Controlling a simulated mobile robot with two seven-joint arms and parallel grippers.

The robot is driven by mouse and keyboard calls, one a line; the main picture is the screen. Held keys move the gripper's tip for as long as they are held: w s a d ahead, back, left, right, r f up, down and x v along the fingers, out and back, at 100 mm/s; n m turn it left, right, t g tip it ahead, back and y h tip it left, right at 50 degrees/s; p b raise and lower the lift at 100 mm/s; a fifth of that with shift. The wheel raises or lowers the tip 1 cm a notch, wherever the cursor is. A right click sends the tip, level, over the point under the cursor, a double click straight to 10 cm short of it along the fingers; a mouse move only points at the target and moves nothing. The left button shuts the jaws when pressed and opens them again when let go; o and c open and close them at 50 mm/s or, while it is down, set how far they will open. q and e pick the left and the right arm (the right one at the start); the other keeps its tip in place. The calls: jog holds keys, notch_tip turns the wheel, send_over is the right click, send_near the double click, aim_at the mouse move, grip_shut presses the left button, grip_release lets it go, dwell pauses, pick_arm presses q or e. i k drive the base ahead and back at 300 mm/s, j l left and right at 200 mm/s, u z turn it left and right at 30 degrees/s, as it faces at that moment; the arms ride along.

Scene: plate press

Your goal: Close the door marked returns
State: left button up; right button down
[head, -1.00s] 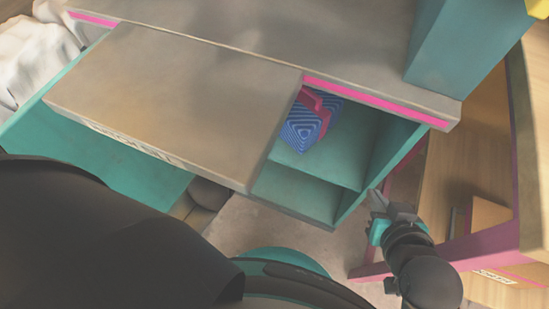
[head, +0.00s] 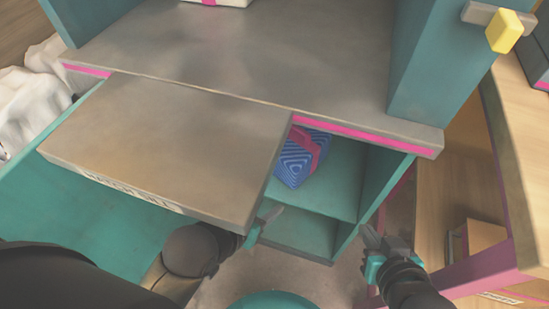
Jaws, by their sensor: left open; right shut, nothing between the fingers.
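A grey-brown panel (head: 170,150) juts out from the front of a teal cabinet and carries dark lettering (head: 125,188) along its near edge, too small to read. It covers the left part of the front. To its right, an open teal compartment (head: 335,180) shows, holding a blue patterned box (head: 300,160) with a pink ribbon. My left gripper (head: 269,218) is open, close beside the panel's near right corner; I cannot tell whether it touches. My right gripper (head: 371,238) is shut and empty, just right of the compartment's right wall.
A grey worktop (head: 250,60) with a pink strip runs above the compartment. A teal upright (head: 425,60) and a yellow knob (head: 504,32) stand at the right. A wooden unit (head: 515,160) with a labelled lower edge lies further right. White cloth (head: 35,95) lies at the left.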

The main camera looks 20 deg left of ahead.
aim_at(122, 232)
jog(key=k+j, duration=0.85)
jog(key=k, duration=0.3)
jog(key=j+z, duration=0.05)
